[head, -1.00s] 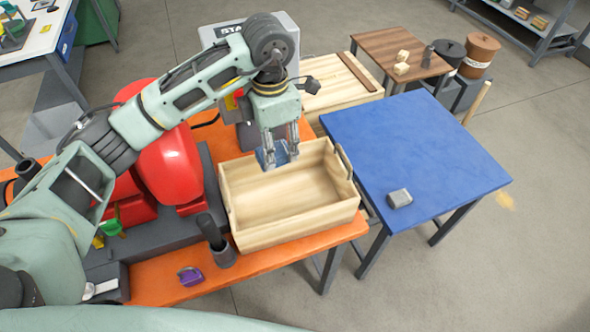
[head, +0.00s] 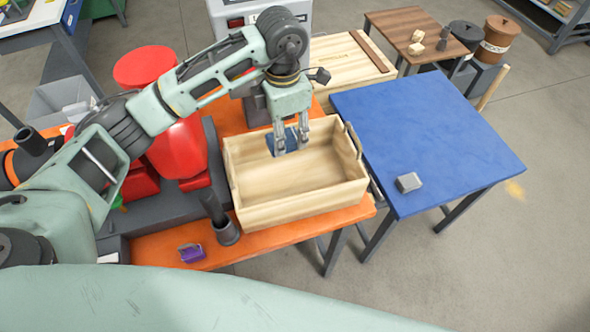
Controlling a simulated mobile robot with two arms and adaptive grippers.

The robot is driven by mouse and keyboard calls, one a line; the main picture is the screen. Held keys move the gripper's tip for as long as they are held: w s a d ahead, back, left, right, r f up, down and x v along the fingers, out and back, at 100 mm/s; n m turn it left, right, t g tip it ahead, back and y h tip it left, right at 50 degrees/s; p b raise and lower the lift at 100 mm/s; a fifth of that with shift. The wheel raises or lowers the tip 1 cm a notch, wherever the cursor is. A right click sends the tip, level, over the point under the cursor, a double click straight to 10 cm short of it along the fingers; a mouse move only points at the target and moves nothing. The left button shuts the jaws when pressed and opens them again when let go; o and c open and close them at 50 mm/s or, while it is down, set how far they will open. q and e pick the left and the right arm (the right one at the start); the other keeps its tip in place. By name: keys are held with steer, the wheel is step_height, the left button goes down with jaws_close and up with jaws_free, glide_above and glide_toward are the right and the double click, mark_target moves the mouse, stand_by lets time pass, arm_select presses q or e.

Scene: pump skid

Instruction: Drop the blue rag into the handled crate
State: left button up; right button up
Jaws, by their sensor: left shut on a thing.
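The blue rag (head: 283,143) hangs between the fingers of my left gripper (head: 290,140). My left gripper is shut on the rag and points down over the back part of the handled crate (head: 300,201). The crate is a pale wooden box with end handles, standing on the orange bench top, and the inside that shows is empty. The rag shows in front of the crate's back wall; I cannot tell whether it touches the crate. My right gripper is not in view.
A blue table (head: 430,140) with a small grey block (head: 408,182) stands right of the crate. Red pump parts (head: 178,150) are left of it. A dark cup (head: 226,232) and a purple item (head: 191,253) sit near the bench's front edge.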

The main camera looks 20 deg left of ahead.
arm_select(q)
steer(key=o, duration=1.1)
steer(key=shift+r, duration=0.1)
step_height(320, 180, up, 12)
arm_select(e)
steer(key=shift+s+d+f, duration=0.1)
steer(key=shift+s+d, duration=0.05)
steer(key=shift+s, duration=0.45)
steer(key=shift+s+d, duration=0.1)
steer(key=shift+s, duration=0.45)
arm_select(q)
steer(key=shift+s, duration=0.1)
